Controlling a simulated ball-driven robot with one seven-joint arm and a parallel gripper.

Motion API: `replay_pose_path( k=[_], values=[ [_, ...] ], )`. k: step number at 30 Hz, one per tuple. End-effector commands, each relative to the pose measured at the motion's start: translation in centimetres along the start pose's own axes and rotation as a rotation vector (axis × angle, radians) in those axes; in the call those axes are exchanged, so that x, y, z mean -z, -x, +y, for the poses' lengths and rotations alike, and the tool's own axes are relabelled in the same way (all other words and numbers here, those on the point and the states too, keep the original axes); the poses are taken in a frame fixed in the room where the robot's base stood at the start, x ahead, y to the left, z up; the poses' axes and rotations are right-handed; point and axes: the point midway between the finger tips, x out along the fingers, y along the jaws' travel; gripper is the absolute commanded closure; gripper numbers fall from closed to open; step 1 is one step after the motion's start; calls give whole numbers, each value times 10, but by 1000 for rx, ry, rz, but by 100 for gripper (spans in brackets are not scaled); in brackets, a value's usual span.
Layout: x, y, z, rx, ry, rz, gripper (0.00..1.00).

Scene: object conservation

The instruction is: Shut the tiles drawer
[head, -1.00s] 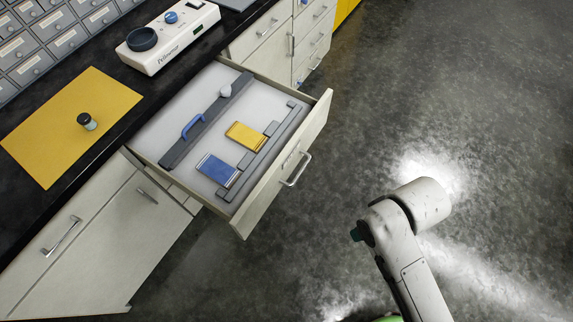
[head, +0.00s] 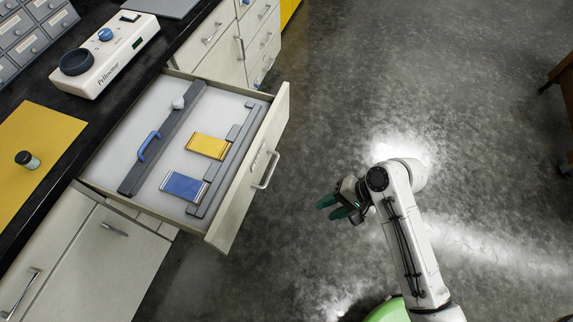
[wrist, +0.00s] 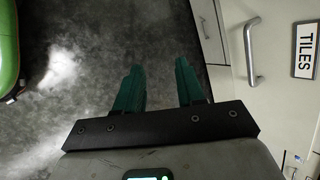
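The tiles drawer (head: 242,190) is pulled out from under the black counter in the head view. It holds a blue tile (head: 184,186), a yellow tile (head: 208,146) and grey bars, one with a blue handle. Its metal handle (head: 266,170) is on the front face. In the wrist view a handle (wrist: 252,54) and a "TILES" label (wrist: 305,49) show at the right. My gripper (head: 330,207) is over the floor, right of the drawer front and apart from it. In the wrist view its two green fingers (wrist: 160,85) are spread with nothing between them.
A white Pelouze-like device (head: 105,58) and a yellow mat (head: 38,150) with a small jar (head: 27,160) are on the counter (head: 150,85). Closed cabinets flank the drawer. The floor (head: 330,110) in front is clear. A brown piece of furniture (head: 562,85) stands at the far right.

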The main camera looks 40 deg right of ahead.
Motion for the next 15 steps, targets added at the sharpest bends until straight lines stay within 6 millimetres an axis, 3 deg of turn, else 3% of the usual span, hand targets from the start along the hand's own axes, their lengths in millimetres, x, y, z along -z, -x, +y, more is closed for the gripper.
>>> replay_pose_path(
  k=[3, 7, 11, 15],
  values=[
    [27, -12, -7, 221, -396, -84, 73],
    [54, -4, -20, 443, -778, -226, 86],
    [76, 12, -29, 605, -1037, -370, 98],
    [87, 25, -33, 693, -1173, -469, 100]
  ],
)
